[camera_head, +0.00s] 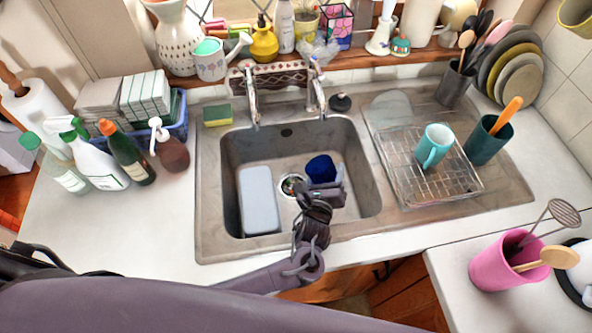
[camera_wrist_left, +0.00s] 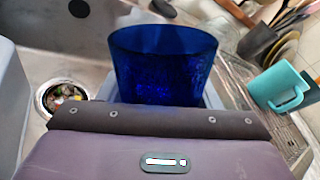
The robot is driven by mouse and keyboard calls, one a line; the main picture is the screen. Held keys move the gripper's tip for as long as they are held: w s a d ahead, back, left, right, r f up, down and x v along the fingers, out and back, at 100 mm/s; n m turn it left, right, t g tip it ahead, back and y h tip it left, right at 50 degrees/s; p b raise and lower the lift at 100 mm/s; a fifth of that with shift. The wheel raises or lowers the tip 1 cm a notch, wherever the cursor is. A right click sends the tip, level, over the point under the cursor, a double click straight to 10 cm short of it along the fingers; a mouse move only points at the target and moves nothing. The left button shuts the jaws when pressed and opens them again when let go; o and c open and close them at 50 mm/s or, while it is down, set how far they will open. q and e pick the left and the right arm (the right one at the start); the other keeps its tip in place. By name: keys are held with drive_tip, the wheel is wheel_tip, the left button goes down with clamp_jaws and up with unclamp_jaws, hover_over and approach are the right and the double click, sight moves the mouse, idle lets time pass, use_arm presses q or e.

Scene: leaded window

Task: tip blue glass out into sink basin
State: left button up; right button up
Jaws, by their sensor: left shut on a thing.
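The blue glass (camera_head: 320,168) is dark blue and see-through. It is held over the sink basin (camera_head: 352,150), right of the drain (camera_head: 293,186). My left gripper (camera_head: 326,190) reaches in from the front and is shut on the glass. In the left wrist view the glass (camera_wrist_left: 162,65) stands just beyond my gripper body, its rim at the top of the picture. The fingertips are mostly hidden there. I cannot tell how far the glass is tilted or whether anything is in it. My right gripper does not show.
A pale grey tub (camera_head: 259,200) stands in the basin's left part. Taps (camera_head: 318,95) rise behind the basin. A wire rack (camera_head: 410,175) with a turquoise mug (camera_head: 435,146) sits on the right. Bottles (camera_head: 128,155) crowd the left counter. A pink utensil cup (camera_head: 505,262) stands front right.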

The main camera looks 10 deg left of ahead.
use_arm(q)
drive_tip(key=shift+w+a+f+n+g+h+b, duration=0.15)
drive_tip(key=shift+a+f+n+g+h+b, duration=0.25)
drive_tip(key=shift+n+b, duration=0.35)
drive_tip(key=f+n+b, duration=0.1)
drive_tip(key=b, duration=0.2)
drive_tip(key=shift+f+n+g+h, duration=0.15)
drive_tip(key=shift+n+g+h, duration=0.15)
drive_tip(key=shift+n+h, duration=0.1)
drive_tip(key=shift+r, duration=0.35)
drive_tip(key=shift+r+n, duration=0.1)
drive_tip(key=shift+n, duration=0.15)
drive_tip(key=shift+r+n+h+b, duration=0.25)
drive_tip(key=shift+n+h+b, duration=0.05)
drive_tip(key=shift+n, duration=0.1)
drive_tip(key=shift+r+n+g+h+b, duration=0.25)
drive_tip(key=shift+n+g+h+b, duration=0.15)
drive_tip(key=shift+b, duration=0.05)
drive_tip(key=shift+r, duration=0.1)
drive_tip(key=shift+w+a+r+n+b, duration=0.15)
drive_tip(key=shift+a+r+n+b, duration=0.15)
drive_tip(key=shift+a+n+b, duration=0.15)
drive_tip(key=shift+w+a+r+n+h, duration=0.15)
drive_tip(key=shift+a+n+h, duration=0.1)
drive_tip(key=shift+h, duration=0.15)
